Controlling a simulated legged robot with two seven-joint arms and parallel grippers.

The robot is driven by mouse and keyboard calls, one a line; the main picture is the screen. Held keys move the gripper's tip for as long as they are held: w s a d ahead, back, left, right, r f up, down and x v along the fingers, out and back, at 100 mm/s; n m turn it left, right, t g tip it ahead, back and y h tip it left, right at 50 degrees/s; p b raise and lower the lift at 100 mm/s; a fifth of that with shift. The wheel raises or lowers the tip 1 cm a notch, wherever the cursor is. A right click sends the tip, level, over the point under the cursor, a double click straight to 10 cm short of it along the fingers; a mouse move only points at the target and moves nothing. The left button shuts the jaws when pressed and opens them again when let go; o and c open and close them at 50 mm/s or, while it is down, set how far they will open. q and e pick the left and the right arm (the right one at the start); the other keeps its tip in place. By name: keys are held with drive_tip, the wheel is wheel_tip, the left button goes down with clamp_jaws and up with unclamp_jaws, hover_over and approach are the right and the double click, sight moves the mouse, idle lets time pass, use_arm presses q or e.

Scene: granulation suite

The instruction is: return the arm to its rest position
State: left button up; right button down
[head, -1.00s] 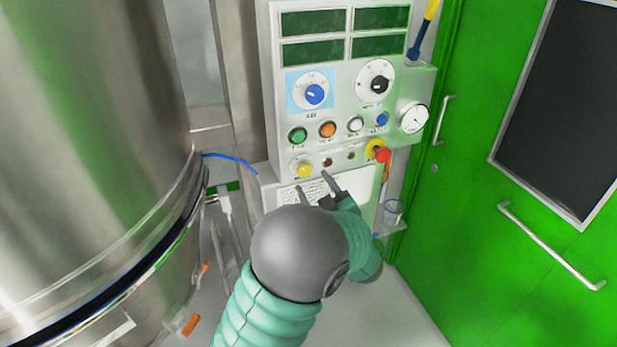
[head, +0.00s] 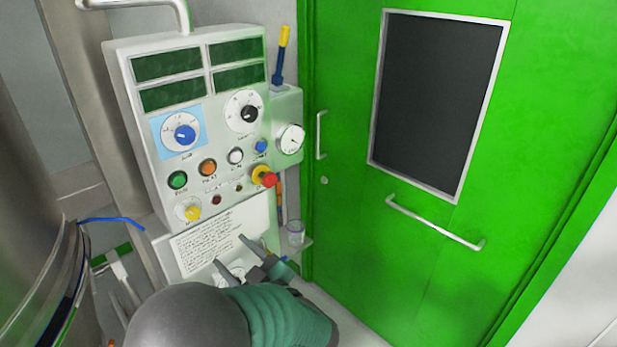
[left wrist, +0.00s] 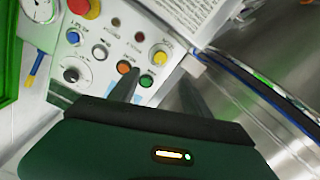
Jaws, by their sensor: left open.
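My left gripper (head: 238,257) is at the bottom of the head view, in front of the lower part of the control panel. Its two fingers are apart with nothing between them. In the left wrist view the fingers (left wrist: 155,92) also stand apart and empty, with the panel's buttons beyond them. My teal and grey left arm (head: 270,315) comes in from the bottom edge and is bent. My right gripper is in neither view.
The control panel (head: 215,105) with knobs, buttons and a red stop button (head: 269,180) stands ahead. A steel vessel (head: 30,240) is at the left. A green door (head: 400,255) with a handle (head: 435,223) is at the right. A clear cup (head: 296,232) sits on a small shelf.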

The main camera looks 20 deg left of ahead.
use_arm(q)
drive_tip(key=w+d+f+m+t+h+p, duration=0.25)
drive_tip(key=w+d+f+m+h, duration=0.4)
drive_tip(key=d+m+h, duration=0.45)
drive_tip(key=s+f+m+g+h, duration=0.2)
drive_tip(key=s+f+m+g, duration=0.1)
drive_tip(key=s, duration=0.6)
drive_tip(key=s+f+m+g+h, duration=0.2)
drive_tip(key=s+f+g, duration=0.3)
drive_tip(key=s, duration=0.5)
drive_tip(key=shift+s+d+f+m+h, duration=0.2)
drive_tip(key=shift+f+m+h, duration=0.2)
drive_tip(key=shift+f, duration=0.3)
drive_tip(key=shift+c, duration=0.5)
